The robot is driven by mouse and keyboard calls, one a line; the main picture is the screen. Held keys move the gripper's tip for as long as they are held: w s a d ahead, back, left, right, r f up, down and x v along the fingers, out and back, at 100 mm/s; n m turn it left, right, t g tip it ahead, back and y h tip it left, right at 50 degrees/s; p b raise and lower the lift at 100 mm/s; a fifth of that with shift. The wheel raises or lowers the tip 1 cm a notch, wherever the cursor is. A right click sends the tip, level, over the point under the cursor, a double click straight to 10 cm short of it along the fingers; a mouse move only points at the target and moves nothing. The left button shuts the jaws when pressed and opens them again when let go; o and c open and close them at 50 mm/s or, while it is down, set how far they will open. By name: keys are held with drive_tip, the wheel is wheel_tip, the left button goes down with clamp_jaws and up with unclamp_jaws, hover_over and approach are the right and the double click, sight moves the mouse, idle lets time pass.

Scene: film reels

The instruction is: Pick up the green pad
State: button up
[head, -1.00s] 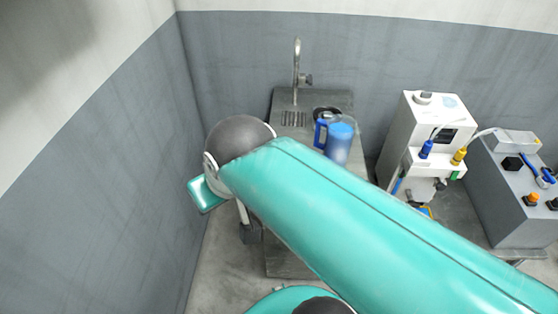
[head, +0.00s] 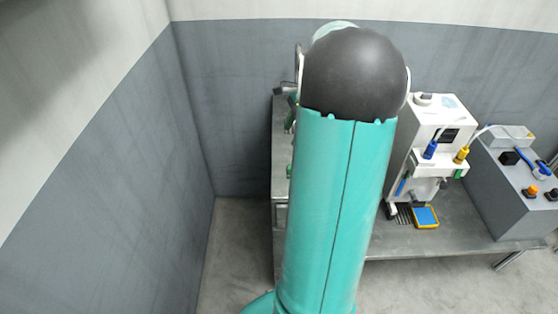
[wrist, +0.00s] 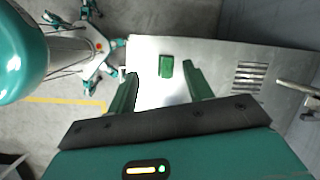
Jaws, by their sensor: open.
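The green pad (wrist: 166,66) is a small dark green block lying on the bare metal counter (wrist: 185,48) in the wrist view. My gripper (wrist: 160,70) is open and empty, its two green fingers spread on either side of the pad in the picture. The pad looks apart from both fingers, with the gripper above the counter; the exact height cannot be told. In the head view my arm covers most of the counter's left part and my gripper is mostly hidden. A small green patch shows at the arm's left edge, but I cannot tell what it is.
A drain grille (wrist: 250,75) and a tap (wrist: 295,87) are to the right in the wrist view. In the head view, a white machine (head: 428,135), a blue-yellow tray (head: 425,216) and a grey control box (head: 515,190) stand right of my arm. A wall (head: 100,150) is at left.

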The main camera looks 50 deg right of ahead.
drive_tip(key=s+d+f+m, duration=0.3)
drive_tip(key=s+d+f, duration=0.1)
drive_tip(key=d, duration=0.2)
drive_tip(key=shift+t+y, duration=0.3)
drive_tip(key=x, duration=0.8)
drive_tip(key=shift+w, duration=0.2)
drive_tip(key=x, duration=0.5)
drive_tip(key=shift+s+f, duration=0.15)
drive_tip(key=shift+d, duration=0.1)
drive_tip(key=c, duration=1.1)
